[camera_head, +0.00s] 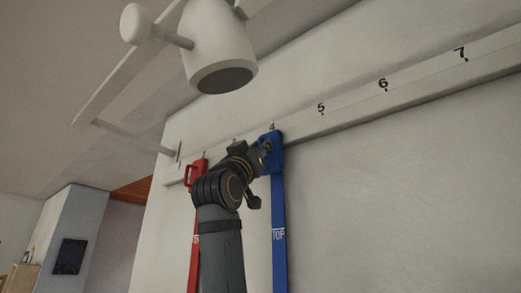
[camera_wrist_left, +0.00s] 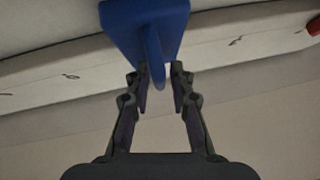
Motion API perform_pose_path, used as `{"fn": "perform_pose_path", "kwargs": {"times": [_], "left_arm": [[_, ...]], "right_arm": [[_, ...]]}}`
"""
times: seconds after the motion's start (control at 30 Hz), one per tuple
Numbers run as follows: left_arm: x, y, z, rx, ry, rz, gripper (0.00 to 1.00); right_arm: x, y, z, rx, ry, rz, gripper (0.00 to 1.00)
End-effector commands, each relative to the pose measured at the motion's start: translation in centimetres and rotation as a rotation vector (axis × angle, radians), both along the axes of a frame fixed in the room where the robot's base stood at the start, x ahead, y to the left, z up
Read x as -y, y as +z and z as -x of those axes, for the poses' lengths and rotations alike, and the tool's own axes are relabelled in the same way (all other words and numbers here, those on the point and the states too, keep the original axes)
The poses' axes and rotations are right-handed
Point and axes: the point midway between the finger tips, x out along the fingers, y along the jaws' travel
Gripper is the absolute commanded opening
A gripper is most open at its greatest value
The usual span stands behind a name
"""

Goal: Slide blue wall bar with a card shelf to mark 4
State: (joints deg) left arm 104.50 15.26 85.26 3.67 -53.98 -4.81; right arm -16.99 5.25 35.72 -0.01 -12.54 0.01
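The blue wall bar (camera_head: 279,210) hangs from a blue head block (camera_head: 275,150) on the white numbered rail (camera_head: 400,95). A label reading "TOP" is on the bar. The mark 4 (camera_head: 271,127) shows directly above the block. My left gripper (camera_head: 265,147) is at the front of the block, its fingertips partly hidden there. In the left wrist view the blue handle (camera_wrist_left: 154,58) reaches between the tips of my left gripper (camera_wrist_left: 158,76). The fingers are apart, with a visible gap beside the handle. No separate card shelf can be made out. My right gripper is not in view.
A red bar (camera_head: 195,240) with a red handle (camera_head: 196,172) hangs on the rail just left of my arm. Marks 5, 6 and 7 run along the clear rail to the right. A white lamp (camera_head: 217,45) hangs overhead.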

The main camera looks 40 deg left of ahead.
Motion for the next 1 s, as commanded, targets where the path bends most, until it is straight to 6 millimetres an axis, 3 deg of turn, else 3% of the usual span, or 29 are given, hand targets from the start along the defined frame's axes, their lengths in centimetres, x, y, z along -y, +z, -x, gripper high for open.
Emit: {"fn": "perform_pose_path", "kwargs": {"times": [0.43,0.8,1.0], "left_arm": [[0.1,-0.7,0.3,-0.004,0.0,0.0,0.34],[1.5,-6.4,6.0,-0.003,0.004,-0.001,0.34],[2.1,-8.3,7.9,-0.003,0.0,-0.001,0.34]], "right_arm": [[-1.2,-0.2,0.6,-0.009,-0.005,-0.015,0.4],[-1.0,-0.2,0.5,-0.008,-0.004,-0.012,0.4],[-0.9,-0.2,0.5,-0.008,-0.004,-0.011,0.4]]}}
